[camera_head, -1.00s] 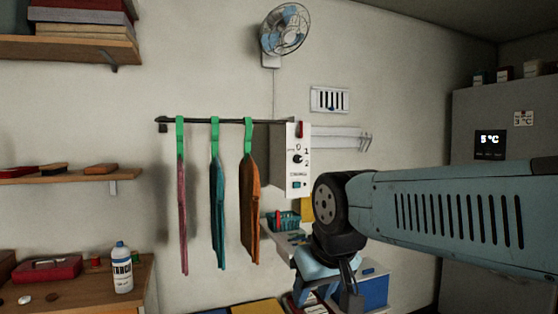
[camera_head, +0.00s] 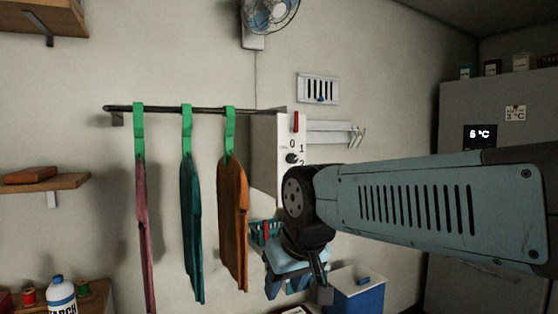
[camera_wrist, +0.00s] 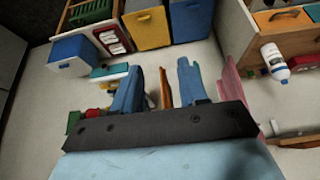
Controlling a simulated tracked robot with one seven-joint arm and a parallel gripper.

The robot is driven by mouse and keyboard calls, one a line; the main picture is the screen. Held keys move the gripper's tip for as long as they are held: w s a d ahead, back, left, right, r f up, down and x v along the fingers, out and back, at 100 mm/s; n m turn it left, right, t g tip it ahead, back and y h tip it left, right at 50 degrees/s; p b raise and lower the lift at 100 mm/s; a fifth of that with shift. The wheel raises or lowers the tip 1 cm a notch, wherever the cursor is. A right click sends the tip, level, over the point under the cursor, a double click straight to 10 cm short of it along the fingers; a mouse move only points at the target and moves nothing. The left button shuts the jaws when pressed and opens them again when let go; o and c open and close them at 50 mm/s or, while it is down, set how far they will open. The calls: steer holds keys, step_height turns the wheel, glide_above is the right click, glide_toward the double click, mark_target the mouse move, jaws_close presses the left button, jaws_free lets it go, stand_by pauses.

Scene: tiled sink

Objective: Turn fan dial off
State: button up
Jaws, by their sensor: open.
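The fan dial (camera_head: 292,158) is a small dark knob on the front of a white wall-mounted control box (camera_head: 270,165). The marks 0, 1 and 2 stand around it; which one it points at is too small to tell. A red switch or strip sits above it. The fan (camera_head: 270,12) hangs on the wall above, cut by the top edge. My gripper (camera_wrist: 160,80) is open and empty in the wrist view, its two blue fingers apart. In the head view my gripper (camera_head: 286,285) hangs below the dial, and my arm hides the box's lower part.
Pink, teal (camera_head: 192,230) and orange (camera_head: 233,220) cloths hang from a dark rail (camera_head: 160,109) left of the box. A hooked rack (camera_head: 335,132) is on the wall to its right. A grey fridge (camera_head: 500,125) stands at right, a blue-and-white box (camera_head: 360,292) below.

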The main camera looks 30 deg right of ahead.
steer(key=shift+d, duration=0.1)
steer(key=shift+o, duration=1)
steer(key=shift+r, duration=0.1)
steer(key=shift+o, duration=0.9)
steer(key=w+d+r+m+t+y, duration=0.1)
steer(key=w+d+r+m+t, duration=0.1)
steer(key=w+r, duration=0.3)
steer(key=shift+w+d+r+t, duration=0.4)
steer(key=shift+d+r+t, duration=0.1)
steer(key=shift+d+t, duration=0.4)
steer(key=m+t, duration=0.9)
steer(key=m, duration=0.1)
glide_toward(296, 159)
steer(key=shift+w+a+r, duration=0.15)
steer(key=shift+w, duration=2.15)
steer(key=shift+w+a+r, duration=0.15)
steer(key=shift+w, duration=2.2)
steer(key=c, duration=1)
